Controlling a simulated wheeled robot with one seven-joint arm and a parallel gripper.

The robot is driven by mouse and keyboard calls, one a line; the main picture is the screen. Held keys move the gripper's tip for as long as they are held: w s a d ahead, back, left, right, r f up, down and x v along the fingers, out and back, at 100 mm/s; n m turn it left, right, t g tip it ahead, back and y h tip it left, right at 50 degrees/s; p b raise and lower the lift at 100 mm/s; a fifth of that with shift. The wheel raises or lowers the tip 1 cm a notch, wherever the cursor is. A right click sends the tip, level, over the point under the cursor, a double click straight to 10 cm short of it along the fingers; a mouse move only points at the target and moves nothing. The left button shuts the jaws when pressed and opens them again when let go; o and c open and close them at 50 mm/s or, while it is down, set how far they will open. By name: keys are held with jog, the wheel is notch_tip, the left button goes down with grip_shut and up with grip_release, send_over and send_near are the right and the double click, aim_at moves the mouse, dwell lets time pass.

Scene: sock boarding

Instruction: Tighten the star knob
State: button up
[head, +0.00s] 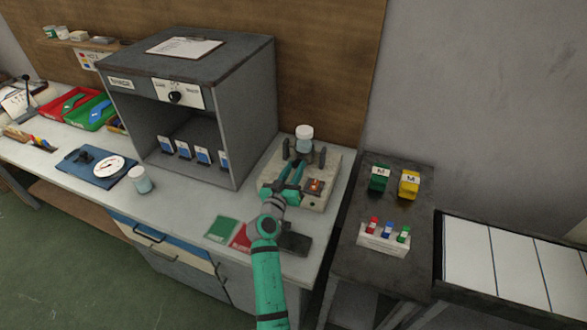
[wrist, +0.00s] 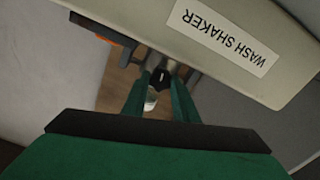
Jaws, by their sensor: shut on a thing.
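The wash shaker is a cream box (head: 310,190) on the bench's right part, and its label (wrist: 222,37) reads upside down in the wrist view. A jar with a white lid (head: 304,132) stands upright in its clamp, between dark posts (head: 322,156). The star knob (wrist: 161,75) shows as a small black part between my fingertips in the wrist view. In the head view my fingers largely hide it. My gripper (head: 293,168) reaches over the front of the shaker. Its green fingers (wrist: 159,82) are shut on the knob. I cannot tell how tight the knob is.
An orange-lit switch (head: 315,186) is on the shaker, close right of my gripper. A grey cabinet (head: 255,120) stands left of it. Green (head: 222,229) and red (head: 241,237) cards lie in front. Another jar (head: 140,180) stands further left. A dark side table (head: 385,270) is at right.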

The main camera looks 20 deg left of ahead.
jog(key=shift+w+d+f+m, duration=0.1)
jog(key=shift+d+f+m, duration=0.1)
jog(key=shift+m, duration=0.7)
jog(key=shift+a, duration=0.1)
jog(key=shift+r, duration=0.1)
jog(key=o, duration=1)
jog(key=shift+s, duration=0.2)
